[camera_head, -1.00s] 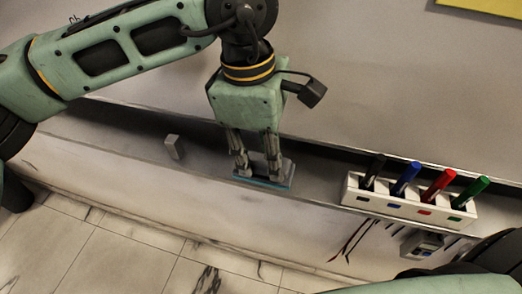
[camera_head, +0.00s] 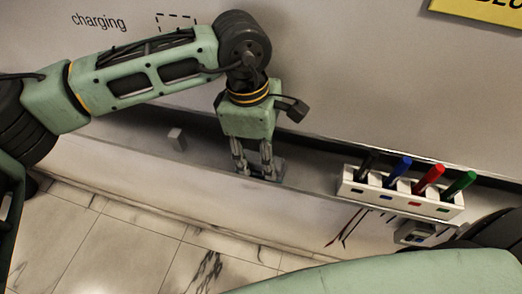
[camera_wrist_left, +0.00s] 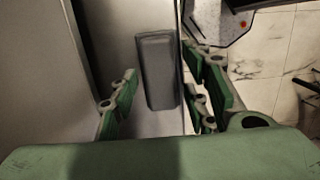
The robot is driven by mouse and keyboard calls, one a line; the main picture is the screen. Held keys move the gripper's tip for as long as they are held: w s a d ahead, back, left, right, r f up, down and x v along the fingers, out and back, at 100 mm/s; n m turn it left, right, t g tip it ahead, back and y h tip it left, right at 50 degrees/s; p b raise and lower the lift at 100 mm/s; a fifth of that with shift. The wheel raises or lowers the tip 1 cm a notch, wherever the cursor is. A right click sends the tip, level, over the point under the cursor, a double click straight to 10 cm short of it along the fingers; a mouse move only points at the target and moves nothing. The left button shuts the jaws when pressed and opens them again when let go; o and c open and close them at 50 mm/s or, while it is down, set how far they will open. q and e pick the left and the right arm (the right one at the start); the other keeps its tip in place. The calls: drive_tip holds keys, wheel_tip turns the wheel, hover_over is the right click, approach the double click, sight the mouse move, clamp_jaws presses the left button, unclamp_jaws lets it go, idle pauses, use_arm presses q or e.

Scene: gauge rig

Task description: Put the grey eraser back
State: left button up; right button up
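The grey eraser (camera_wrist_left: 157,72) is a dark grey rounded bar. In the left wrist view it lies lengthwise between the two green fingers of my left gripper (camera_wrist_left: 162,98), with a gap visible on each side. In the head view the eraser (camera_head: 280,172) sits low in the long wall tray (camera_head: 312,178), partly hidden by the fingers and the tray's front lip. My left gripper (camera_head: 256,172) points down into the tray there, its fingers apart around the eraser. My right gripper is not in view.
A white holder (camera_head: 400,204) with black, blue, red and green markers stands to the right. A yellow sign (camera_head: 485,12) is on the wall. Tiled floor (camera_head: 120,240) lies below.

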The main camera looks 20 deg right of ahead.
sight(255, 157)
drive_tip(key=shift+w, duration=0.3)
use_arm(q)
drive_tip(key=shift+w+r, duration=0.1)
drive_tip(key=shift+r, duration=0.2)
drive_tip(key=shift+w+a+r+b, duration=0.15)
drive_tip(key=shift+r+b, duration=0.4)
drive_tip(key=shift+r, duration=1.35)
drive_tip(key=shift+w+a+r+b, duration=0.1)
drive_tip(key=shift+a+r+b, duration=0.3)
drive_tip(key=shift+r, duration=1.5)
drive_tip(key=shift+w+a+r+b, duration=0.1)
drive_tip(key=shift+r+b, duration=0.6)
drive_tip(key=shift+r, duration=1.2)
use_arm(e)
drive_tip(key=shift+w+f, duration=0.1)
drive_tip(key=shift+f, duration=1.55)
